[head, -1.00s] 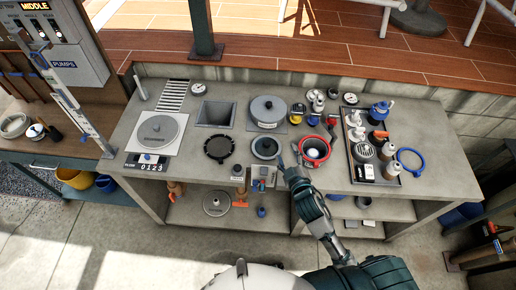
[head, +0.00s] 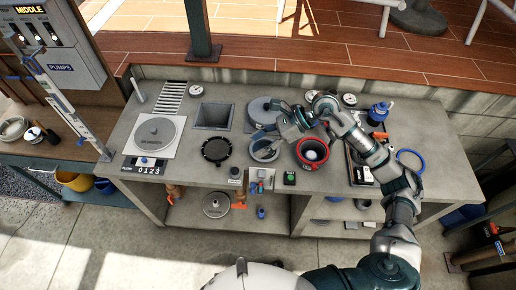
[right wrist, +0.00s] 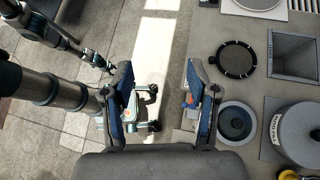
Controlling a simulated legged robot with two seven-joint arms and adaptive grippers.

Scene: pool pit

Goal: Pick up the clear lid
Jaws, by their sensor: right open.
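A black lugged ring with a see-through grey middle, which looks like the clear lid (head: 216,151), lies flat on the bench left of my gripper. It also shows in the right wrist view, the clear lid (right wrist: 237,60) lying beyond the right-hand finger. My right gripper (head: 264,154) is open and empty, over the blue-rimmed round opening in the head view. In the right wrist view its two fingers (right wrist: 158,100) stand wide apart, with floor and the bench's front edge showing between and beside them. My left gripper is not seen.
The blue-rimmed opening (right wrist: 236,122) and a grey lidded pot (right wrist: 298,138) are close by. A red-rimmed pot (head: 312,152) stands right of my gripper. A square opening (head: 213,115) lies behind the lid, and a square plate with a round cover (head: 157,134) is to its left.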

